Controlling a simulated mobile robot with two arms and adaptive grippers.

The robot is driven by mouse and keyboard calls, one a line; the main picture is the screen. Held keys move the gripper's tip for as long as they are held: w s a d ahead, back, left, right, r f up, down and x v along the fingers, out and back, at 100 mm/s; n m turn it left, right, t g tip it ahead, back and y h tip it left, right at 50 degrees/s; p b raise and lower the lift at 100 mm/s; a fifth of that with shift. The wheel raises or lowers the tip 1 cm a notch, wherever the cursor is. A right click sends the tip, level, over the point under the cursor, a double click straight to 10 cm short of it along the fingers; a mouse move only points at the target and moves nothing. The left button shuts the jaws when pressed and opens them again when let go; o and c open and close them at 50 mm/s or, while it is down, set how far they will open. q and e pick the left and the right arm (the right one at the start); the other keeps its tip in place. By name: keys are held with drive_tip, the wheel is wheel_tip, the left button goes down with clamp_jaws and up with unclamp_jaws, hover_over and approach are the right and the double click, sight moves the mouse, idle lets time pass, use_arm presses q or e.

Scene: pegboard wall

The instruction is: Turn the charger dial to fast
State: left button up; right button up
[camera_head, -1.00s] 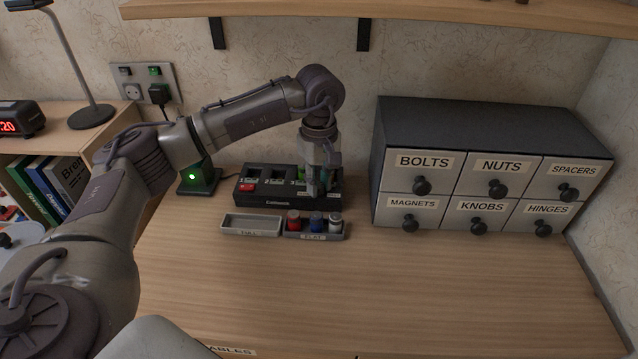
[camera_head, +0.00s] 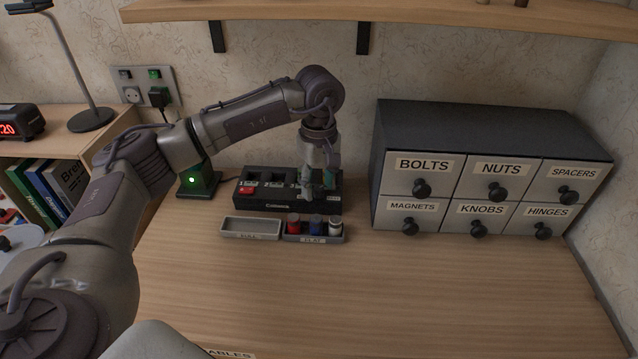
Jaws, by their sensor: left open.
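The black charger (camera_head: 262,204) stands on the desk near the wall, with numbered bays along its top and a red item at bay 1. Its right part is partly covered by my left gripper (camera_head: 316,188). The gripper points down over that right end and is open. I cannot tell whether it touches the charger. The dial is hidden or too small to make out. My right gripper is not in view.
In front of the charger sit an empty grey tray (camera_head: 250,236) and a grey tray (camera_head: 318,239) with red, blue and white batteries. A drawer cabinet (camera_head: 480,120) stands at right. A green-lit block (camera_head: 199,184) sits left. The front desk is clear.

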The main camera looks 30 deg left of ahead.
sight(319, 188)
use_arm(q)
wheel_tip(319, 188, up, 7)
drive_tip(key=shift+r, duration=0.15)
drive_tip(key=shift+d, duration=0.1)
idle(0.5)
